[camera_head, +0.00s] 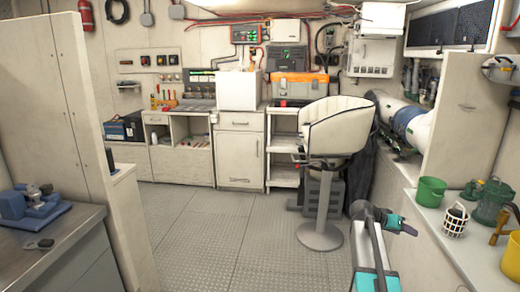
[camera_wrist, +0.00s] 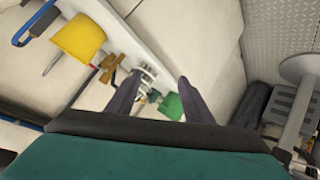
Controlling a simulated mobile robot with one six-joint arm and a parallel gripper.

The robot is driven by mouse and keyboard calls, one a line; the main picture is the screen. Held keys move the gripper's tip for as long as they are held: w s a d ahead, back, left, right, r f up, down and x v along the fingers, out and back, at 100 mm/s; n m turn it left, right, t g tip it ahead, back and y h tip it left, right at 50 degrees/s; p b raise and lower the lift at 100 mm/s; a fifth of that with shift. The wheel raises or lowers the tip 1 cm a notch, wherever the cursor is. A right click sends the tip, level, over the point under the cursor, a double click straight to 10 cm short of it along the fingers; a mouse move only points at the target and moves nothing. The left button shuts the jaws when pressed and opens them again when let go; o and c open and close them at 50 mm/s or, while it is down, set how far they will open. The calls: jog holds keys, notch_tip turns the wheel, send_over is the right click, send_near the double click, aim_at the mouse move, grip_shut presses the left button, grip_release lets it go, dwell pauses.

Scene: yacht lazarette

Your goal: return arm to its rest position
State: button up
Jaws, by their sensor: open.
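My arm (camera_head: 368,245), grey with teal parts, rises from the bottom of the head view, in front of the right-hand counter. Its teal and dark end, my gripper (camera_head: 403,226), points right towards the counter. In the wrist view my gripper (camera_wrist: 159,78) shows two dark fingers spread apart with nothing held between them. A white basket and a green bucket (camera_wrist: 170,107) show beyond the fingers, at a distance.
The right counter (camera_head: 440,225) holds a green bucket (camera_head: 431,191), a white basket (camera_head: 455,220), a green strainer (camera_head: 490,203) and a yellow bucket (camera_head: 511,258). A white chair (camera_head: 336,127) stands on a pedestal. The metal floor (camera_head: 205,235) is clear at centre-left.

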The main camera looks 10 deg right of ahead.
jog(key=s+a+f+n+g+y+p, duration=0.15)
jog(key=s+a+f, duration=0.25)
jog(key=a+f, duration=0.5)
jog(key=s+a+f+n+y+p, duration=0.1)
jog(key=s+a+f+n+y, duration=0.15)
jog(key=a+f, duration=0.65)
jog(key=s+a+f+n+g+y+p, duration=0.1)
jog(key=s+a+f, duration=0.4)
jog(key=f, duration=0.7)
jog(key=s+a+f+n+g+y+p, duration=0.1)
jog(key=s+a+f+y, duration=0.1)
jog(key=s+a+f, duration=0.2)
jog(key=s+a+f+n+g+y+p, duration=0.1)
jog(key=s+a+f, duration=0.3)
jog(key=s+a, duration=0.7)
jog(key=s+a+f+n+g+y, duration=0.2)
jog(key=s+a, duration=0.5)
jog(key=s, duration=0.7)
jog(key=shift+s+a+f+n+y+p, duration=0.25)
jog(key=shift+s+f+n+y+p, duration=0.2)
jog(key=shift+f+y, duration=0.4)
jog(key=shift+w+f+g, duration=0.1)
jog(key=shift+g, duration=0.15)
